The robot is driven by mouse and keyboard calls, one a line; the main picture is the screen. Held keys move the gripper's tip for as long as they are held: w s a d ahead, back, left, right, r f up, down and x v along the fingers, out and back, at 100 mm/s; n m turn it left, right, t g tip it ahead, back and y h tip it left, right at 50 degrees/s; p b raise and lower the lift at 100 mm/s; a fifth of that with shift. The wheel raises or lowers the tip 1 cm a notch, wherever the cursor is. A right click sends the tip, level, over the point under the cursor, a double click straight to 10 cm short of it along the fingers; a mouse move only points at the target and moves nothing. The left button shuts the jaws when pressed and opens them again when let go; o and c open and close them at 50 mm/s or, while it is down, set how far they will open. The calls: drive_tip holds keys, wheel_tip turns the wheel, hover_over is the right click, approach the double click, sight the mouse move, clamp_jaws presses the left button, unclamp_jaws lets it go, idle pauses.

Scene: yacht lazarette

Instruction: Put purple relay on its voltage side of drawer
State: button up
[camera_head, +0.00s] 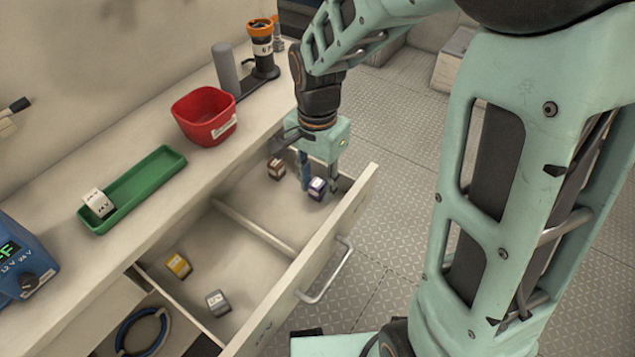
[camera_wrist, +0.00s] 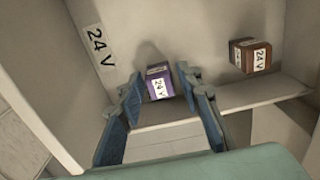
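The purple relay (camera_head: 317,187) is in the far compartment of the open drawer (camera_head: 290,278). In the wrist view the purple relay (camera_wrist: 159,86) shows a white 24 V label and appears to sit on the drawer floor. A 24 V label (camera_wrist: 97,47) is on the drawer wall near it. My gripper (camera_head: 319,189) points down into this compartment. Its fingers are apart, one on each side of the relay. In the wrist view my gripper (camera_wrist: 160,76) shows small gaps between fingertips and relay, so it looks open.
A brown 24 V relay (camera_head: 276,168) shares the compartment. Past the divider (camera_head: 253,229) lie a yellow relay (camera_head: 178,265) and a grey relay (camera_head: 218,302). On the counter are a green tray (camera_head: 150,185) with a white relay (camera_head: 98,202), a red bin (camera_head: 205,117) and a blue meter (camera_head: 22,268).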

sight(317, 183)
wheel_tip(317, 183, up, 12)
drive_tip(key=p, duration=0.3)
drive_tip(key=shift+r, duration=0.2)
idle(0.4)
